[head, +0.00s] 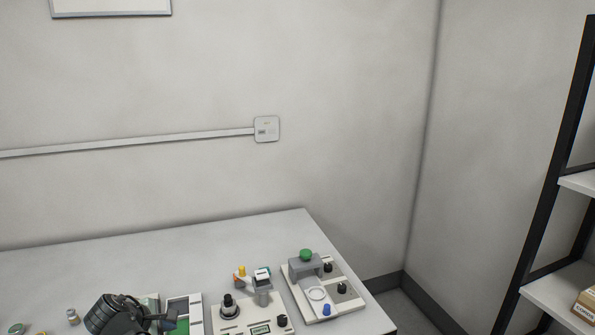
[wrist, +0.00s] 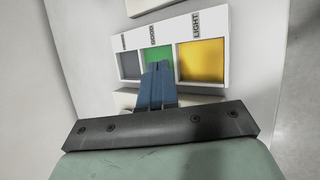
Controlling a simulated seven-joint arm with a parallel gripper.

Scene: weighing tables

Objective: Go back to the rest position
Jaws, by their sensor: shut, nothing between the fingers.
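My gripper (wrist: 157,72) is shut and empty in the wrist view. Its blue fingers are together and point at a white sorting tray (wrist: 210,88) with a grey, a green and a yellow compartment. The fingertips overlap the lower part of the green compartment (wrist: 158,57) in the picture; I cannot tell how high above it they are. In the head view my dark arm end (head: 118,314) is at the bottom left, over the table, beside the green part of the tray (head: 195,312). The fingertips are hard to make out there.
A white table (head: 150,257) stands against the wall. To the right of the tray are a device with a dark knob and a small display (head: 260,329), and a board with a green-topped grey block (head: 306,267). Small weights or jars (head: 72,316) stand at left. A shelf (head: 560,290) is at far right.

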